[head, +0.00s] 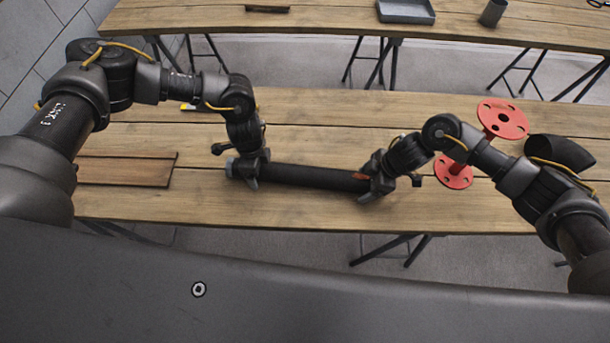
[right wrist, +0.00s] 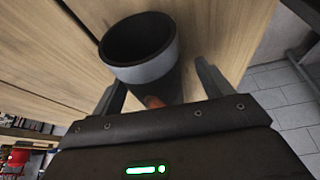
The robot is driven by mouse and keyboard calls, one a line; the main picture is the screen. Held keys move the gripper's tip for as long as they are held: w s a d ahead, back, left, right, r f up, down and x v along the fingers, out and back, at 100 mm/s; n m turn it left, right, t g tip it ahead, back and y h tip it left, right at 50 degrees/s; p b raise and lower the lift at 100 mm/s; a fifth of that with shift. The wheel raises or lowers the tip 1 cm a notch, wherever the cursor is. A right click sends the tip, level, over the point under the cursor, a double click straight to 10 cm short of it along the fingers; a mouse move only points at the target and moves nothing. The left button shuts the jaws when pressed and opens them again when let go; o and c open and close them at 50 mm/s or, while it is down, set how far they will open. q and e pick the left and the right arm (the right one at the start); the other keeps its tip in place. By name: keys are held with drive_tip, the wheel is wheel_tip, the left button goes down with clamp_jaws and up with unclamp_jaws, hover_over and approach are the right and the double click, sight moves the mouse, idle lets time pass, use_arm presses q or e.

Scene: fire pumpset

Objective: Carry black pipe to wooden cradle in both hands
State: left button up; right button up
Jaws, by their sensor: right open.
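The black pipe (head: 312,177) lies across the near table, running left to right, with a grey band at its left end. In the right wrist view its hollow, grey-banded end (right wrist: 140,48) shows between the fingers. My right gripper (head: 376,184) is open around the pipe's right end; its two fingers also show in the right wrist view (right wrist: 160,92), one on each side of the pipe. My left gripper (head: 246,174) is at the pipe's left end; whether its jaws are closed on it is unclear. I cannot surely identify the wooden cradle; a small brown wooden piece (head: 268,9) lies on the far table.
A red flanged pipe piece (head: 502,119) stands right of my right gripper, partly behind my arm. A black curved piece (head: 562,151) is at far right. A flat brown board (head: 126,170) lies at left. The far table holds a grey tray (head: 406,11) and a cup (head: 492,13).

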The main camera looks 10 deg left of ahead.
use_arm(q)
drive_tip(key=shift+w+f, duration=0.35)
drive_tip(key=shift+w, duration=0.1)
use_arm(e)
drive_tip(key=shift+w+f, duration=0.3)
drive_tip(key=shift+w, duration=0.15)
use_arm(q)
drive_tip(key=shift+s+r, duration=0.2)
drive_tip(key=shift+s, duration=0.05)
drive_tip(key=c, duration=0.7)
use_arm(e)
drive_tip(key=shift+s+r, duration=0.15)
drive_tip(key=shift+s, duration=0.1)
drive_tip(key=c, duration=0.7)
use_arm(q)
clamp_jaws()
use_arm(e)
clamp_jaws()
